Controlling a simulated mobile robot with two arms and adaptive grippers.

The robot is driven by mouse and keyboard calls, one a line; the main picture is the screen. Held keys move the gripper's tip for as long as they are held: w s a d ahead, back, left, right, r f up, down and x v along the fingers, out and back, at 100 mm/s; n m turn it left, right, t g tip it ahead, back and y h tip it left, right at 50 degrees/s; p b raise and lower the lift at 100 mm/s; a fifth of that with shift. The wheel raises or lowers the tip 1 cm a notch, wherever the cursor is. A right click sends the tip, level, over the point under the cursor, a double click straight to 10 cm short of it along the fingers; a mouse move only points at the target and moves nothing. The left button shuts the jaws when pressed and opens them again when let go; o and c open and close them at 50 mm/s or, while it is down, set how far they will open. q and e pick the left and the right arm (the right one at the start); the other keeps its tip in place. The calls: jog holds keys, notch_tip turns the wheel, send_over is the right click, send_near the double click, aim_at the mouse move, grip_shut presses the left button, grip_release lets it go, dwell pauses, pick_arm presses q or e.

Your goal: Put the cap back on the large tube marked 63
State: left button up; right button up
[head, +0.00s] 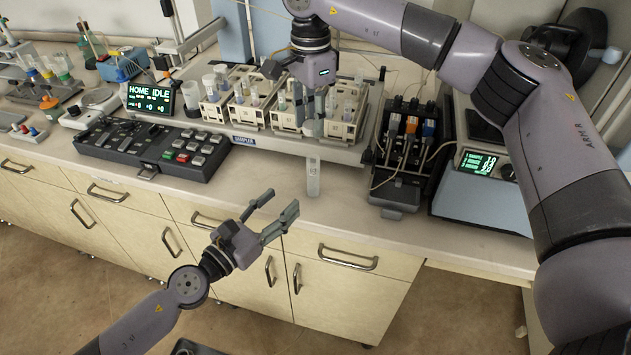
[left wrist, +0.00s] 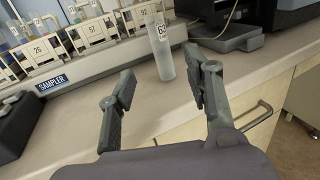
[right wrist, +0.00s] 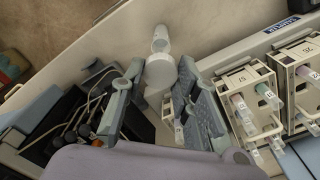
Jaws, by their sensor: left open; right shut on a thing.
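The large tube marked 63 (head: 313,180) stands upright on the bench in front of the sampler. Its label shows in the left wrist view (left wrist: 164,55). My right gripper (head: 313,132) points down above the tube, shut on a white round cap (right wrist: 160,73). In the right wrist view the tube (right wrist: 160,40) shows beyond the cap. My left gripper (head: 281,204) is open and empty, in front of the bench edge, lower left of the tube.
The sampler's racks of tubes (head: 245,108) stand behind the tube. A black keypad box (head: 153,148) lies to the left. A pump with colored parts and tubing (head: 402,150) and an instrument with a green display (head: 478,164) stand right. Bare bench surrounds the tube.

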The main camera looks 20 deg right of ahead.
aim_at(309, 177)
pick_arm(q)
jog(key=x, duration=1.2)
jog(key=shift+d+f, duration=0.15)
jog(key=shift+c, duration=0.5)
grip_shut()
